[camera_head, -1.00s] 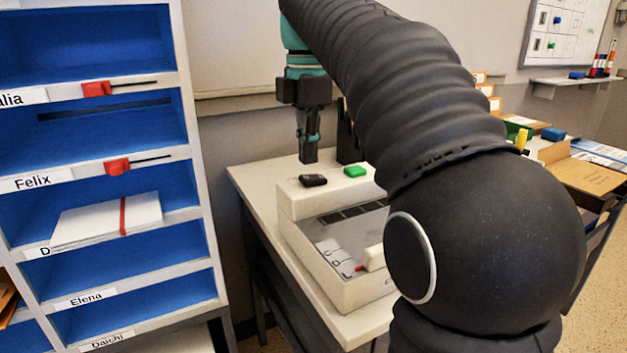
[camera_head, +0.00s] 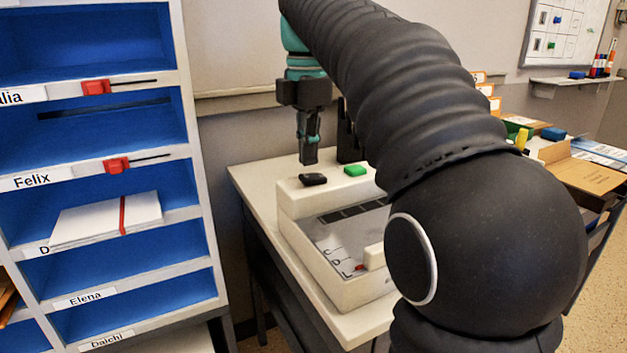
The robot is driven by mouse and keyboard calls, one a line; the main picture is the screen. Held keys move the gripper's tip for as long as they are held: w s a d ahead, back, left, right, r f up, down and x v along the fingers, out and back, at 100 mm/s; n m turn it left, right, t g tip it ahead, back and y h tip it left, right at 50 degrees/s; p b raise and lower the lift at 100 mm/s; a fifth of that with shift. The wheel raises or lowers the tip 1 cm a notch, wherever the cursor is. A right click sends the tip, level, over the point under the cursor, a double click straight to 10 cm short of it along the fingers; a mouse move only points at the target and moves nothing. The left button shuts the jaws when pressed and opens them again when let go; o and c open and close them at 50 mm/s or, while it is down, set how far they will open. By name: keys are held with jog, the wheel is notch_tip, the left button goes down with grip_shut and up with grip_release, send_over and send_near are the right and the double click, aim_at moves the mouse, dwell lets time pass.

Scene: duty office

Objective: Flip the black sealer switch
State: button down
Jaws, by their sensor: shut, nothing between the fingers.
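The black sealer switch (camera_head: 313,180) sits on top of the raised back part of the cream sealer (camera_head: 302,205), which stands on a small white table. A green switch (camera_head: 355,170) is beside it on the right. My gripper (camera_head: 309,160) points down just above and behind the black switch. Its fingers are shut with nothing between them. The tips look very close to the switch, but I cannot tell whether they touch it. My dark arm hides the right part of the sealer.
A blue pigeonhole shelf (camera_head: 120,235) with name labels and red sliders stands on the left; one slot holds banded white envelopes (camera_head: 105,220). The white table (camera_head: 250,176) has a bare left edge. A desk with cartons (camera_head: 590,178) is at the right.

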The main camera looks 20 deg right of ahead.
aim_at(309, 176)
jog(key=shift+f+b, duration=0.85)
jog(key=shift+f, duration=0.5)
dwell(0.7)
jog(key=shift+r, duration=0.1)
notch_tip(309, 176, up, 3)
jog(key=p, duration=0.3)
jog(key=shift+r+p, duration=0.65)
jog(key=shift+r, duration=1.3)
